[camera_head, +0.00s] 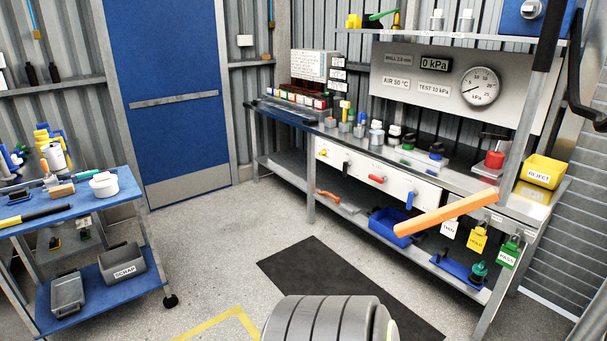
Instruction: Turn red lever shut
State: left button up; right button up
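The red lever (376,178) is on a white panel (335,156) along the front edge of the workbench at the right. Its handle lies roughly along the panel, slightly tilted. On the same panel are a yellow lever (323,153), a black lever (346,169) pointing down and a blue lever (410,199) pointing down. Whether the red lever is open or shut cannot be told at this size. Neither of my grippers is in view.
A long orange bar (447,213) sticks out in front of the bench, right of the levers. A dark mat (335,275) lies on the floor before it. A blue cart (75,205) stands at left. The floor between is clear.

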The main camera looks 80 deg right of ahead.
aim_at(384, 180)
jog(key=i+l+u, duration=0.1)
jog(key=l+u, duration=0.25)
jog(key=l, duration=0.35)
jog(key=l+u, duration=0.3)
jog(key=l, duration=0.35)
jog(key=k+l+u, duration=0.1)
jog(key=l+u, duration=0.25)
jog(key=l, duration=0.35)
jog(key=i+l+z, duration=0.2)
jog(key=l, duration=0.25)
jog(key=l+z, duration=0.2)
jog(key=l, duration=0.25)
jog(key=i+l+z, duration=0.1)
jog(key=l+z, duration=0.15)
jog(key=l, duration=0.2)
jog(key=l+z, duration=0.25)
jog(key=z, duration=0.2)
jog(key=k+l+z, duration=0.1)
jog(key=l+z, duration=0.2)
jog(key=z, duration=0.15)
jog(key=l+z, duration=0.25)
jog(key=z, duration=0.2)
jog(key=i+l+z, duration=0.1)
jog(key=l+z, duration=0.15)
jog(key=z, duration=0.2)
